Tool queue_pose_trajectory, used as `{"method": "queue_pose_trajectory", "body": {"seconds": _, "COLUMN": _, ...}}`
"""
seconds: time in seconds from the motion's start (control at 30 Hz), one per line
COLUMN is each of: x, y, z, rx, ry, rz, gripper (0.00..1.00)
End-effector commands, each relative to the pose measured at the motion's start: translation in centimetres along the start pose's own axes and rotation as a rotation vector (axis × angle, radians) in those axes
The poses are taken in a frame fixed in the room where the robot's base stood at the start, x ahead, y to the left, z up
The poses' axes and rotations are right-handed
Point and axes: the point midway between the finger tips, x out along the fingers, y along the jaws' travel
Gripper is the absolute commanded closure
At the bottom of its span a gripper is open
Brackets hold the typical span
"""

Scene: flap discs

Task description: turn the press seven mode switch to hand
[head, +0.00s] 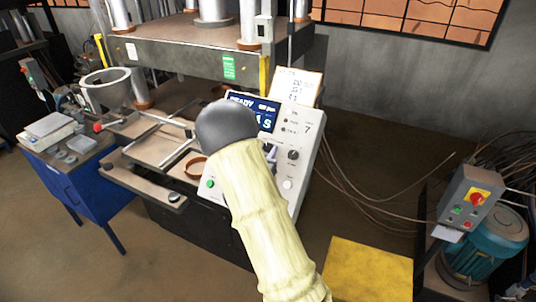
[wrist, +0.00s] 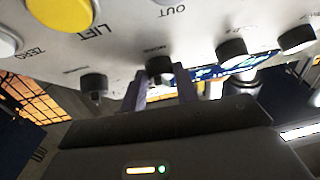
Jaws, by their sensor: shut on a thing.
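The press seven control panel (head: 308,160) is a pale tilted box with a lit blue screen (head: 262,110) reading READY and a "7" at its right. In the wrist view, my gripper (wrist: 160,84) has its two purple fingers on either side of a small black knob (wrist: 160,66), shut on it. The small label by this knob is too blurred to read surely, so I cannot confirm its setting. In the head view my arm hides the gripped knob and most of my gripper.
Other black knobs sit close on both sides in the wrist view, at left (wrist: 93,84) and right (wrist: 231,50). A yellow button (wrist: 62,12) marked LIFT is nearby. A green button (head: 210,183) is low on the panel. A grey box with a red button (head: 476,197) stands at right.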

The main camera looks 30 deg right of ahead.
Motion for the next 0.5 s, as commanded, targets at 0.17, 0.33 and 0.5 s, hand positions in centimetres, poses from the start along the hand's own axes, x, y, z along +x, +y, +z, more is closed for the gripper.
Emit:
{"method": "queue_pose_trajectory", "body": {"seconds": 0.17, "x": -0.26, "y": -0.04, "z": 0.49, "rx": -0.115, "ry": -0.013, "rz": -0.106, "gripper": 0.93}}
{"method": "queue_pose_trajectory", "body": {"seconds": 0.33, "x": -0.23, "y": 0.18, "z": 0.36, "rx": -0.224, "ry": -0.021, "rz": -0.197, "gripper": 0.93}}
{"method": "queue_pose_trajectory", "body": {"seconds": 0.5, "x": -0.21, "y": 0.33, "z": 0.31, "rx": -0.316, "ry": -0.03, "rz": -0.274, "gripper": 0.93}}
